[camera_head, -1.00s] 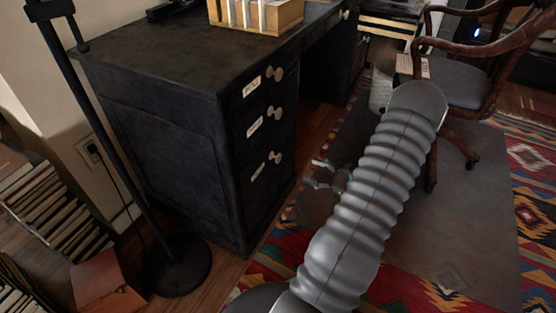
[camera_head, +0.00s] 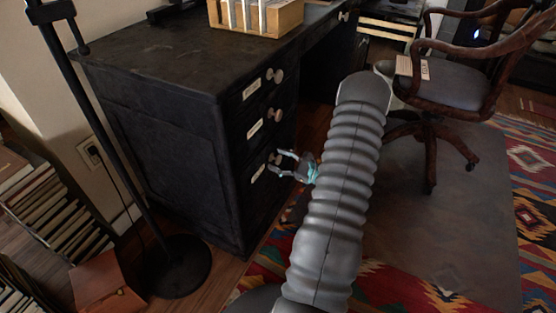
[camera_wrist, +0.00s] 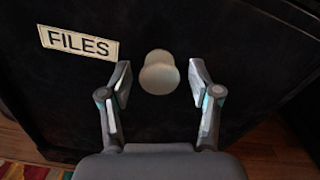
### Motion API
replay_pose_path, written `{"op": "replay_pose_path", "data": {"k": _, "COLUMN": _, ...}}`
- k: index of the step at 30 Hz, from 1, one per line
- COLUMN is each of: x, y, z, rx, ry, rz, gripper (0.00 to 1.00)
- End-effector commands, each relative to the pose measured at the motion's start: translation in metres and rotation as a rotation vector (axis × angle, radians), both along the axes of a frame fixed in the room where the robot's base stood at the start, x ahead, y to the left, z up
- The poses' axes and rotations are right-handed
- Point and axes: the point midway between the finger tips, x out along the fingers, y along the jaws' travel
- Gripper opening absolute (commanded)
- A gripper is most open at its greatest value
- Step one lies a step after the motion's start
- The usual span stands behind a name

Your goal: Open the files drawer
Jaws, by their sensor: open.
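The black desk (camera_head: 165,150) has a stack of three drawers on its front, each with a pale label and a round knob. The wrist view shows the drawer front (camera_wrist: 220,35) with a label reading FILES (camera_wrist: 80,44). Its pale round knob (camera_wrist: 159,73) lies between the fingertips of my gripper (camera_wrist: 160,82), with a gap on both sides. In the head view my gripper (camera_head: 282,165) is open at the lowest drawer, its fingers pointing at the drawer front. The lowest label (camera_head: 258,173) shows there; the knob is partly hidden by the fingers. The drawer looks closed.
A wooden armchair (camera_head: 455,85) stands right of my arm on a dark mat over a patterned rug (camera_head: 530,190). A black lamp stand (camera_head: 175,268) is left of the desk. Books (camera_head: 60,215) line the left floor. A wooden organizer (camera_head: 255,18) sits on the desk.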

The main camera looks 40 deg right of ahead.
Motion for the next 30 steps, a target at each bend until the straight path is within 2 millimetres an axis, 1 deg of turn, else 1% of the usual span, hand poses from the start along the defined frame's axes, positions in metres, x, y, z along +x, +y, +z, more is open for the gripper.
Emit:
{"op": "replay_pose_path", "data": {"k": 3, "x": 0.0044, "y": 0.0020, "z": -0.0002, "rx": 0.000, "ry": 0.000, "rz": 0.000, "gripper": 0.63}}
{"op": "replay_pose_path", "data": {"k": 11, "x": 0.0051, "y": 0.0021, "z": -0.0001, "rx": 0.000, "ry": 0.000, "rz": 0.000, "gripper": 0.63}}
{"op": "replay_pose_path", "data": {"k": 14, "x": 0.0050, "y": 0.0020, "z": -0.0001, "rx": 0.000, "ry": 0.000, "rz": 0.000, "gripper": 0.40}}
{"op": "replay_pose_path", "data": {"k": 15, "x": 0.0050, "y": 0.0021, "z": 0.0000, "rx": 0.000, "ry": 0.000, "rz": 0.000, "gripper": 0.30}}
{"op": "replay_pose_path", "data": {"k": 17, "x": 0.0050, "y": 0.0021, "z": 0.0000, "rx": 0.000, "ry": 0.000, "rz": 0.000, "gripper": 0.15}}
{"op": "replay_pose_path", "data": {"k": 18, "x": 0.0050, "y": 0.0021, "z": 0.0000, "rx": 0.000, "ry": 0.000, "rz": 0.000, "gripper": 0.05}}
{"op": "replay_pose_path", "data": {"k": 19, "x": 0.0050, "y": 0.0020, "z": 0.0000, "rx": 0.000, "ry": 0.000, "rz": 0.000, "gripper": 0.00}}
{"op": "replay_pose_path", "data": {"k": 30, "x": 0.0028, "y": -0.0008, "z": -0.0001, "rx": -0.001, "ry": -0.001, "rz": -0.001, "gripper": 0.00}}
